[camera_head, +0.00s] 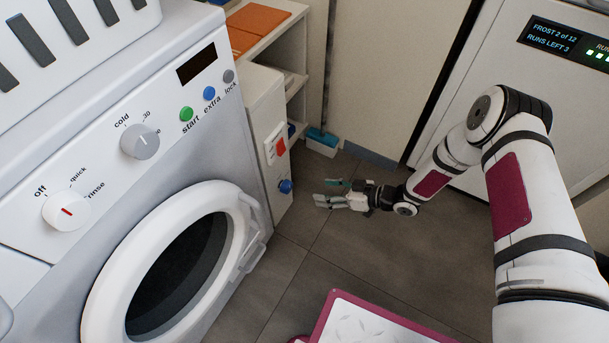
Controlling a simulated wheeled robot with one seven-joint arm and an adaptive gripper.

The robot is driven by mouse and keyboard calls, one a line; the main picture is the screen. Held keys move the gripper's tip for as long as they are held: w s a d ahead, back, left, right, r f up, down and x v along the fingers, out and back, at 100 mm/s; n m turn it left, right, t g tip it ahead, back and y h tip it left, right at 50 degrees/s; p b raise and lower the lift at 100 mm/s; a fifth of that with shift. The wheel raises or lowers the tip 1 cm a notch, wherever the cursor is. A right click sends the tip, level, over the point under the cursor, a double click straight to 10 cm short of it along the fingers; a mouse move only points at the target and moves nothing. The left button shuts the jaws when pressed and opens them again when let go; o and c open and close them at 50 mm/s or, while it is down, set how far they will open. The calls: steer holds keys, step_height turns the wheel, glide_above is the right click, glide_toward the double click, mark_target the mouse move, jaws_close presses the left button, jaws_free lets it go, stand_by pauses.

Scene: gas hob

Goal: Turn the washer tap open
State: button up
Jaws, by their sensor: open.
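A small blue knob (285,186), which looks like the washer tap, sits low on the narrow white panel (262,110) to the right of the washing machine (60,150). Its handle angle is too small to make out. My gripper (322,192) is open and empty, to the right of the knob. Its fingers point left towards the knob, with a visible gap between them. My arm reaches in from the right side of the picture.
A red switch (281,146) is above the knob on the same panel. A blue-and-white box (322,142) is on the floor behind. The washer's round door (100,290) is at the lower left. Grey floor tiles (400,265) are clear below my arm.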

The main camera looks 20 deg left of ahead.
mark_target(290, 188)
steer(key=b+x, duration=0.1)
steer(key=x, duration=0.3)
steer(key=b+x, duration=0.2)
steer(key=x, duration=0.3)
steer(key=b+x, duration=0.2)
steer(key=x, duration=0.3)
steer(key=shift+s+r, duration=0.1)
steer(key=shift+s, duration=0.2)
steer(key=c, duration=1.1)
